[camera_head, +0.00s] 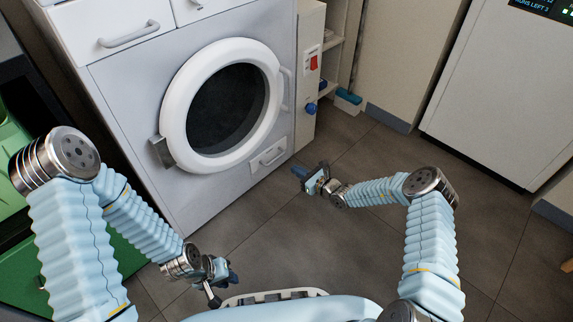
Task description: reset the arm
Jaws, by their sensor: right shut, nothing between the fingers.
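My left gripper (222,280) is low at the bottom of the head view, in front of the floor and close to my own body. Its fingers are small and partly overlapping, so I cannot tell whether they are open. My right gripper (302,174) points left and is shut with nothing in it. It appears over the floor near the lower right corner of a white washing machine (130,85). The arms bend at their elbows on either side of the view.
The washing machine has a closed round door (228,103) and drawers above. A narrow shelf unit (310,75) stands beside it. A white cabinet (500,100) is at the right and a green container (18,150) at the left. The tiled floor (285,225) between is clear.

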